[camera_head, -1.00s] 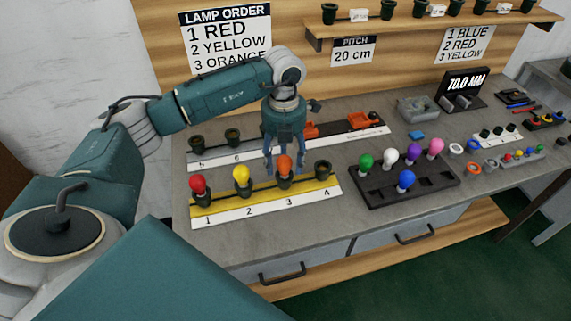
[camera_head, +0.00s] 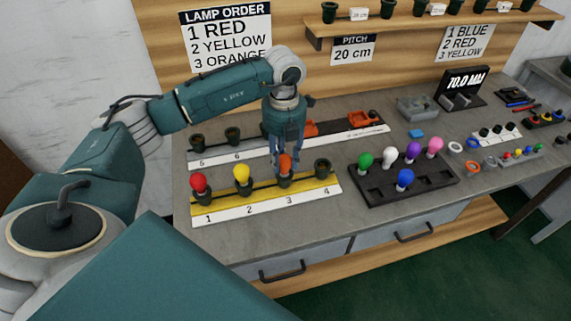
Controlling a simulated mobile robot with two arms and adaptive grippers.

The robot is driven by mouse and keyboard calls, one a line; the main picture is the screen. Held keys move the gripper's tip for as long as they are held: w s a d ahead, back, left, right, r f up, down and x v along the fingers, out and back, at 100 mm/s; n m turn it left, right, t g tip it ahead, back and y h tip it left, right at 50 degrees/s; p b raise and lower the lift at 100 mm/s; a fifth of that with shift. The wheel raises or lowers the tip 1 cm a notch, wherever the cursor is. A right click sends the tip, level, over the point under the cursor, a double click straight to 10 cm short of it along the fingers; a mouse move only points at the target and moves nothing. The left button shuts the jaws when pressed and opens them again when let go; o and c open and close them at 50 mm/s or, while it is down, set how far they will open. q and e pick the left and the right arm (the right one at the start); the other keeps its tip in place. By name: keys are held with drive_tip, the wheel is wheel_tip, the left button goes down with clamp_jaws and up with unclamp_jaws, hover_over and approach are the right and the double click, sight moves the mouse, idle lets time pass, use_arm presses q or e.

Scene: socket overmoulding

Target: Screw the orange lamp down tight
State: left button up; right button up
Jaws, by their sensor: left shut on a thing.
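The orange lamp (camera_head: 285,164) stands upright in the socket (camera_head: 284,180) numbered 3 on the yellow strip (camera_head: 262,195). My left gripper (camera_head: 286,165) points down over it and is shut on the lamp, with its fingers around the bulb and hiding part of it. The red lamp (camera_head: 199,183) stands in socket 1 and the yellow lamp (camera_head: 242,174) in socket 2, left of the gripper. Socket 4 (camera_head: 322,168) is empty. How deep the orange lamp sits in its socket cannot be told. My right gripper is not in view.
A dark tray (camera_head: 375,197) with green, white, purple, pink and blue lamps lies to the right. Behind the gripper is a second strip (camera_head: 215,158) with dark sockets. A lamp order sign (camera_head: 226,40) hangs on the wall. The front table edge is clear.

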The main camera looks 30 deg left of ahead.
use_arm(q)
drive_tip(key=shift+f+m+b, duration=0.15)
drive_tip(key=shift+m+b, duration=0.25)
drive_tip(key=shift+m, duration=1.9)
